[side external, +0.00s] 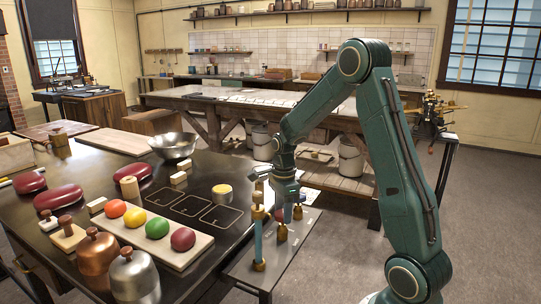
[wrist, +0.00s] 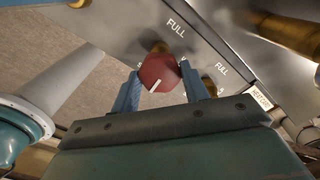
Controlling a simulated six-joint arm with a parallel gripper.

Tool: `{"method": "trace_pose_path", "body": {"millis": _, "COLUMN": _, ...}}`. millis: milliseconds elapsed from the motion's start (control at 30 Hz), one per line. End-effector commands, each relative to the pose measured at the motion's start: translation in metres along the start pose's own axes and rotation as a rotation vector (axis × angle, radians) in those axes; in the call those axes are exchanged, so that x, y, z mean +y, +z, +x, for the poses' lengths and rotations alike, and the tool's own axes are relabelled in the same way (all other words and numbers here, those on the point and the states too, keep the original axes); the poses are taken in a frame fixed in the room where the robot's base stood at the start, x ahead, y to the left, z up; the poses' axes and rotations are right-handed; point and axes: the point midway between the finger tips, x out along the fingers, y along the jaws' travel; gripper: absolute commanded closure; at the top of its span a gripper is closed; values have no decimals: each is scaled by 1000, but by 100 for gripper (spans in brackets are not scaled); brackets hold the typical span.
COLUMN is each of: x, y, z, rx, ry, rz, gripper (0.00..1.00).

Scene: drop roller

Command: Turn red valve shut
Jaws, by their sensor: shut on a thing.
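The red valve knob (wrist: 158,72) sits on a grey metal panel (wrist: 115,45) in the wrist view. A white line on its face points down and slightly left in that view, away from the word FULL above it. My gripper (wrist: 159,76) has one blue finger on each side of the knob and is shut on it. The lettering beside the fingers is mostly covered. In the side view my gripper (side external: 287,208) is low over the narrow metal stand (side external: 247,268); the knob is hard to make out there.
Brass fittings and a blue upright (side external: 259,242) stand close to my gripper. A second FULL label and a brass part (wrist: 208,85) lie right of the knob. The dark table (side external: 190,210) at left holds coloured balls on a board (side external: 197,248), copper and steel pots and a bowl (side external: 172,146).

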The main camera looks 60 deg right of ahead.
Motion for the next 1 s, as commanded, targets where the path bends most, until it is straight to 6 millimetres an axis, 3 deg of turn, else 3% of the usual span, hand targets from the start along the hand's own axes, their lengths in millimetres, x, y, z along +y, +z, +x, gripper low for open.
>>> {"method": "trace_pose_path", "body": {"millis": 267, "x": 0, "y": 0, "z": -1, "rx": 0, "ry": -2, "rz": 93, "gripper": 78}}
{"method": "trace_pose_path", "body": {"millis": 700, "x": 0, "y": 0, "z": -1, "rx": 0, "ry": -2, "rz": 105, "gripper": 78}}
{"method": "trace_pose_path", "body": {"millis": 733, "x": 0, "y": 0, "z": -1, "rx": 0, "ry": -2, "rz": 105, "gripper": 49}}
{"method": "trace_pose_path", "body": {"millis": 800, "x": 0, "y": 0, "z": -1, "rx": 0, "ry": -2, "rz": 104, "gripper": 36}}
{"method": "trace_pose_path", "body": {"millis": 1000, "x": 0, "y": 0, "z": 0, "rx": 0, "ry": -1, "rz": 103, "gripper": 34}}
